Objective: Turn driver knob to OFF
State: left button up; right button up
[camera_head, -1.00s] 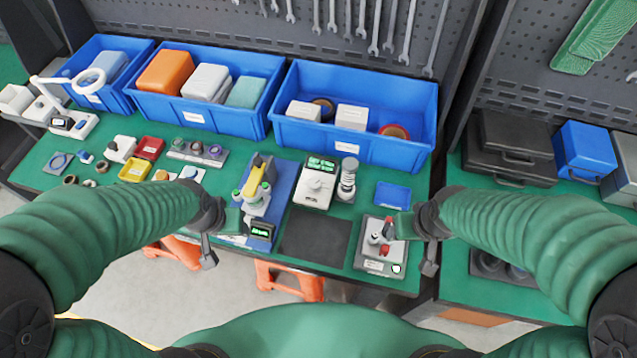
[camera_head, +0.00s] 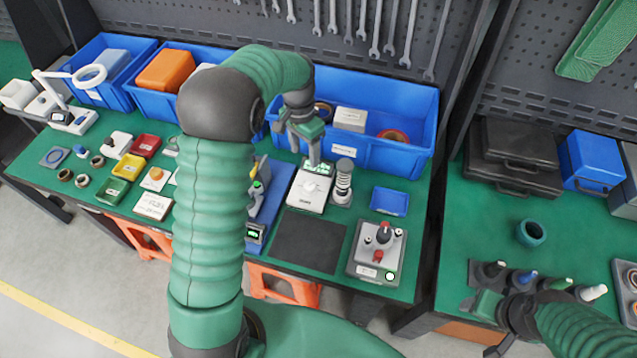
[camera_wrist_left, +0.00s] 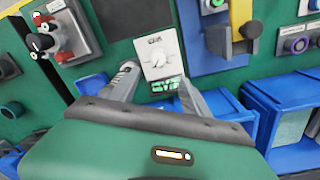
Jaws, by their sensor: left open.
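A white driver unit (camera_head: 310,188) with a round white knob (camera_head: 309,186) and a green lit display stands on the green bench. In the left wrist view its knob (camera_wrist_left: 157,59) shows clearly, with the display (camera_wrist_left: 166,84) below it. I cannot read the knob's setting. My left gripper (camera_head: 309,157) is above the display end of the unit, fingers pointing down. In the left wrist view its fingers (camera_wrist_left: 157,90) are spread and empty, with the knob beyond them and apart. My right gripper (camera_head: 493,325) is low over the right bench; its jaws are unclear.
Blue bins (camera_head: 415,150) stand behind the unit. A spring-like post (camera_head: 343,180) stands close to its right. A grey box with red knobs (camera_head: 378,252) is at the front right. A black mat (camera_head: 308,240) lies in front. A blue stand (camera_head: 262,208) is at left.

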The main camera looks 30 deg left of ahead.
aim_at(309, 185)
pick_arm(q)
jog(key=f, duration=0.4)
jog(key=d+f, duration=0.1)
jog(key=f, duration=0.8)
jog(key=shift+d+f+p, duration=0.15)
jog(key=shift+f+p, duration=0.05)
jog(key=shift+p, duration=0.2)
jog(key=shift+f, duration=0.25)
jog(key=shift+a+f, duration=0.2)
jog(key=shift+a, duration=0.2)
jog(key=shift+d+r, duration=0.1)
jog(key=shift+d, duration=0.1)
grip_shut()
